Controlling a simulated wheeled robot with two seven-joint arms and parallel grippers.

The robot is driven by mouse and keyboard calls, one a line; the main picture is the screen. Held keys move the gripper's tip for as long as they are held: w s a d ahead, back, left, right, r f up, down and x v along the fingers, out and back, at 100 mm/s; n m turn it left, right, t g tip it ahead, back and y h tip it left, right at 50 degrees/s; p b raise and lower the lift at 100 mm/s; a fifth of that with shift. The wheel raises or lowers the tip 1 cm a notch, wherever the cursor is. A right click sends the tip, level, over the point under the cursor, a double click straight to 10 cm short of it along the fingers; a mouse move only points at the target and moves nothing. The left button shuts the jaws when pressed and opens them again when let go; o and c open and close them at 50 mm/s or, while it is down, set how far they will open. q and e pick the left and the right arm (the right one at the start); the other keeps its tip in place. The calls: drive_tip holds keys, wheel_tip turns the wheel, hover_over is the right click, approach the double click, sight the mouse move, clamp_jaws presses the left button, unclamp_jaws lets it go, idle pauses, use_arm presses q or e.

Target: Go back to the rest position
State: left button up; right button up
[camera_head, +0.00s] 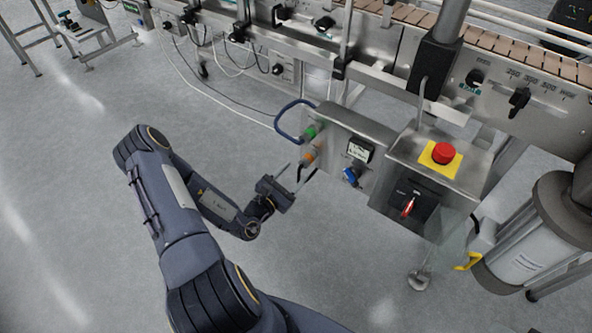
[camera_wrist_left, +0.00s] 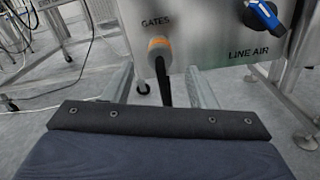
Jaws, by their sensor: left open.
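My left gripper (camera_head: 294,179) is open in front of the steel control box of the piston filler (camera_head: 340,135). Its two fingers also show in the left wrist view (camera_wrist_left: 158,86), spread apart. An orange connector (camera_wrist_left: 159,55) labelled GATES, with a black cable hanging from it, appears between and beyond the fingers. In the head view the orange connector (camera_head: 311,154) sits just past the fingertips. I see no object held in the fingers. My right gripper is not in view.
A green connector (camera_head: 310,131) with a blue hose is above the orange one. A blue LINE AIR knob (camera_wrist_left: 261,16) is to the right. A red emergency button (camera_head: 443,152) and red-handled switch (camera_head: 408,206) are farther right. Open grey floor (camera_head: 70,200) lies left.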

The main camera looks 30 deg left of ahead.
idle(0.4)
use_arm(q)
drive_tip(key=d+r+m+g+h, duration=0.2)
drive_tip(key=d+r+m+h, duration=0.7)
drive_tip(key=r, duration=0.3)
drive_tip(key=s+d+r+m+g+h, duration=0.4)
drive_tip(key=s+d+r+m+g, duration=0.45)
drive_tip(key=m+g, duration=0.2)
drive_tip(key=s+d+r+m+g+y, duration=0.1)
drive_tip(key=s+r+m+g+y, duration=0.15)
drive_tip(key=s+m+y, duration=0.5)
drive_tip(key=s+a+m+t+y, duration=0.3)
drive_tip(key=s+a, duration=0.3)
drive_tip(key=s, duration=0.2)
wheel_tip(320, 180, up, 28)
drive_tip(key=p, duration=2.7)
drive_tip(key=shift+w+p, duration=0.15)
drive_tip(key=shift+p, duration=0.2)
